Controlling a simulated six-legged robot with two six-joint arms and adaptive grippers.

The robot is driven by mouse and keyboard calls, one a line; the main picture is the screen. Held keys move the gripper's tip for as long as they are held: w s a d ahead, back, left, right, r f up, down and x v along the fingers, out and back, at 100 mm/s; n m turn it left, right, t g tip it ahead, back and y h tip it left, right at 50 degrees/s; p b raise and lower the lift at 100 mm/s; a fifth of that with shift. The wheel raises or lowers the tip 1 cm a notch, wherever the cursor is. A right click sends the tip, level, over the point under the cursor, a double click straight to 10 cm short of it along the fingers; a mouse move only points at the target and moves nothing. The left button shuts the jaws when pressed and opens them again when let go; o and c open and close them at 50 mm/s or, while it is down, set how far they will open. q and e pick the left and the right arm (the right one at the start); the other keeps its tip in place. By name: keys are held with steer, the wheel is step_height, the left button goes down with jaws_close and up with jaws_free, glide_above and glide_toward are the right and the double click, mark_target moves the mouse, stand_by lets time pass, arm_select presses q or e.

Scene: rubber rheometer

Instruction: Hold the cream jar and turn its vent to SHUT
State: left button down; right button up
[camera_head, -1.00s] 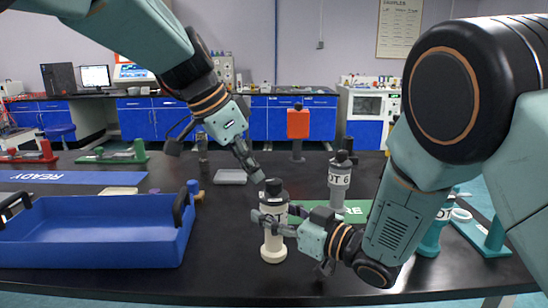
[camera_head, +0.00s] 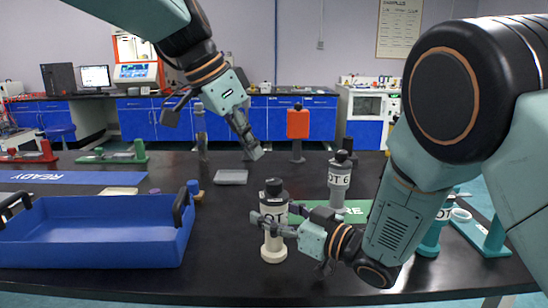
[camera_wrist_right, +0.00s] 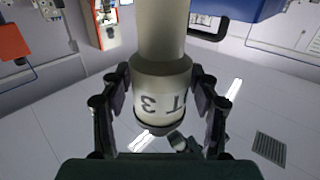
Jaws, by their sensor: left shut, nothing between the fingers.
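The cream jar (camera_head: 272,250) stands upright on the black table in the head view, with a dark cap (camera_head: 273,187) on top. My right gripper (camera_head: 270,219) is shut around its upper body from the right. In the right wrist view the jar (camera_wrist_right: 161,98) sits between both fingers, its lettering upside down, with "T 3" readable. My left gripper (camera_head: 256,153) is shut and empty, up and left of the cap and clear of it. The vent's setting cannot be read from these views.
A blue tray (camera_head: 90,256) stands at the left. A grey jar marked 6 (camera_head: 340,178) stands behind right, by a green mat (camera_head: 356,207). A grey flat block (camera_head: 231,177) lies behind the cream jar, and a teal jar (camera_head: 432,236) is at the right.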

steer(key=shift+o, duration=1.2)
steer(key=v, duration=1.2)
steer(key=shift+x, duration=6)
steer(key=shift+d, duration=0.1)
